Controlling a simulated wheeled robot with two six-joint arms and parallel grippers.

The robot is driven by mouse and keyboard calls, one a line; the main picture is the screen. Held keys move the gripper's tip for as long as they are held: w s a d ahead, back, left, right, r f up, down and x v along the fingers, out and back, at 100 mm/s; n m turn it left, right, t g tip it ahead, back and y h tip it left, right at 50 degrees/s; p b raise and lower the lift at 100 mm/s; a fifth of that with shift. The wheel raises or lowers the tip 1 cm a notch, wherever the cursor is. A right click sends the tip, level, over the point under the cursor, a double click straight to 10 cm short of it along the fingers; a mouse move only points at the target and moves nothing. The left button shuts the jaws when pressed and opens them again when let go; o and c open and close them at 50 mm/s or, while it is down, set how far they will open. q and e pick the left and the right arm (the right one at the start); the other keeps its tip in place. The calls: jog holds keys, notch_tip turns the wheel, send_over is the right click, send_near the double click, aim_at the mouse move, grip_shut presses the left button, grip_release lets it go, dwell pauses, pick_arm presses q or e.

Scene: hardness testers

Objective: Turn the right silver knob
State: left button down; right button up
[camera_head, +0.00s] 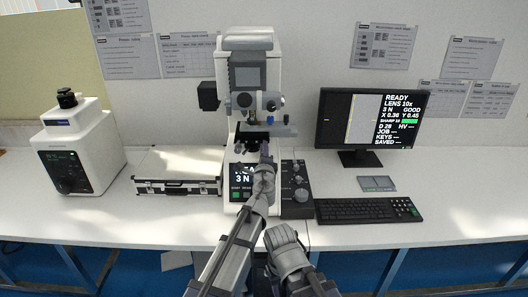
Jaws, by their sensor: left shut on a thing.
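The hardness tester (248,55) stands upright on the bench in the middle, with a dark stage (282,131) across its front. My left gripper (264,150) reaches up to the front of the tester just below the stage. It is shut on a small part there, which looks like the right silver knob; the fingers hide most of it. Small silver parts show above the stage, near the tester head. My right gripper (278,237) is low in front of the bench, below the tester, apart from everything; its fingers are too unclear to judge.
A control box (298,208) with silver knobs stands right of my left gripper. A keyboard (369,209) and a monitor (372,120) are further right. A black-edged silver case (180,171) and a second white tester (77,150) stand left. The front left bench is clear.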

pick_arm(q)
jog(key=n, duration=0.4)
jog(key=shift+n, duration=1.9)
jog(key=shift+n, duration=0.3)
jog(key=c, duration=0.6)
grip_release()
jog(key=shift+s, duration=0.1)
jog(key=s, duration=0.7)
jog(key=shift+s, duration=0.3)
